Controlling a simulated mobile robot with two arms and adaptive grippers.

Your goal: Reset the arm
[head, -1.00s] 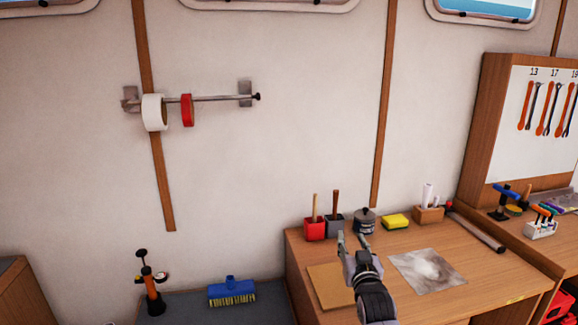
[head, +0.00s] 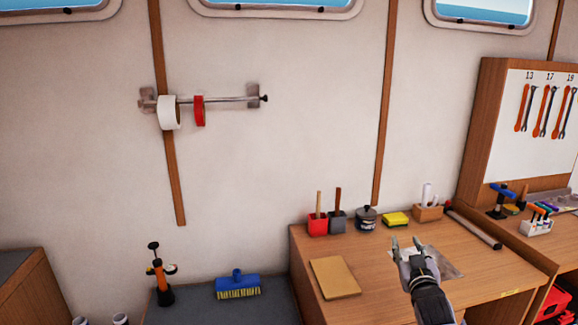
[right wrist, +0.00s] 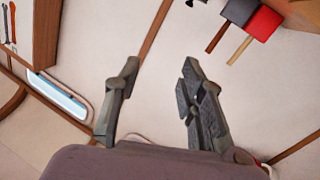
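My right gripper (head: 407,243) is over the wooden desk, in front of a grey cloth-like sheet (head: 452,262) that it partly hides. It also shows in the right wrist view (right wrist: 158,75), where its two fingers stand apart with nothing between them. It is open and empty. My left gripper is not in view.
On the desk (head: 375,290) stand a red pot (head: 317,226), a grey pot (head: 336,222), a dark lidded pot (head: 366,218) and a yellow sponge (head: 395,219). A brown board (head: 335,278) lies at the left. A wall rail (head: 225,99) holds tape rolls.

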